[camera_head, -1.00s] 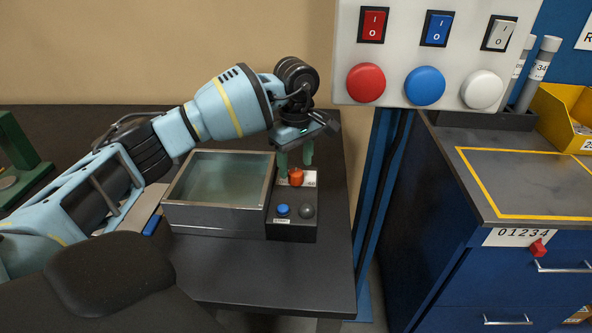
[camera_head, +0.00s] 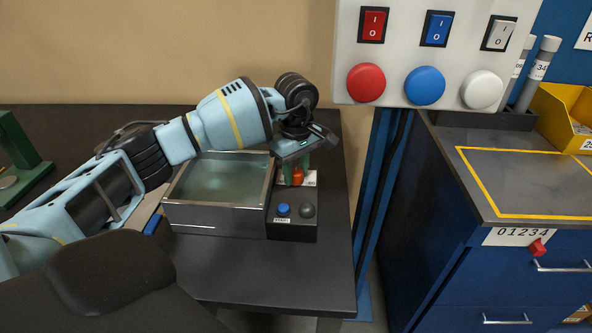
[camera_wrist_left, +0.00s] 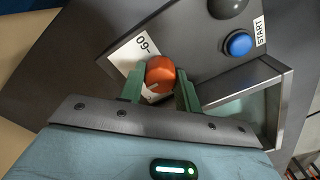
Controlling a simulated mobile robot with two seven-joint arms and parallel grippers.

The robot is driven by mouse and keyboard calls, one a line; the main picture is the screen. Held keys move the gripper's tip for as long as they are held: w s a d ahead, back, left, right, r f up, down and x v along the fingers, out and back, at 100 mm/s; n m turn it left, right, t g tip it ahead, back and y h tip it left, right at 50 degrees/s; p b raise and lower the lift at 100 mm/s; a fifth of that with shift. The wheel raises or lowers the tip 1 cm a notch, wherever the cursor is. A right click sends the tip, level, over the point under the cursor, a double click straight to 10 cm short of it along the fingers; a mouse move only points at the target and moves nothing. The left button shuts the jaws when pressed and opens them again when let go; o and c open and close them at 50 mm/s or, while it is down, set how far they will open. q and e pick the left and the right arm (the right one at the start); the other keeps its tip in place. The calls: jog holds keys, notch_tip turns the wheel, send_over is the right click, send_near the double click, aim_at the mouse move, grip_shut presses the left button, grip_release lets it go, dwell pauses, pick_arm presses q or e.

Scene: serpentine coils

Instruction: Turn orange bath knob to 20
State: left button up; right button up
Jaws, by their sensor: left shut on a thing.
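The orange bath knob (camera_head: 298,177) sits on the dark control box (camera_head: 292,229) at the right side of the water bath. My left gripper (camera_head: 296,169) is lowered over it from above. In the left wrist view the knob (camera_wrist_left: 160,72) is between the two green fingers (camera_wrist_left: 160,88), which are shut on it. A light mark shows on the knob's near edge. My right gripper is not in view.
The metal bath (camera_head: 216,221) with cloudy water stands left of the control box. A blue START button (camera_head: 283,210) and a grey dome (camera_head: 307,210) are in front of the knob. A panel with switches and round buttons (camera_head: 425,85) hangs to the right.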

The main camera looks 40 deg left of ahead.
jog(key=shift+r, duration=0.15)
pick_arm(q)
jog(key=n+p, duration=0.1)
jog(key=n, duration=0.2)
jog(key=shift+r+n+p, duration=0.15)
jog(key=shift+n+p, duration=0.2)
jog(key=shift+n, duration=0.05)
jog(key=n+p, duration=0.2)
jog(key=n, duration=0.3)
jog(key=n+p, duration=0.1)
jog(key=n, duration=0.4)
jog(key=shift+n+p, duration=0.85)
jog(key=shift+n, duration=1.05)
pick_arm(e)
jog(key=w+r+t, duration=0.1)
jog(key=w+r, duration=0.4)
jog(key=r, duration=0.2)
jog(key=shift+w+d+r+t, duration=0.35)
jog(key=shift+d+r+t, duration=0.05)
pick_arm(q)
jog(key=shift+f, duration=0.2)
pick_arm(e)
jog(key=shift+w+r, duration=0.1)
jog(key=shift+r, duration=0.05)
pick_arm(q)
jog(key=o, duration=1)
jog(key=shift+r, duration=0.15)
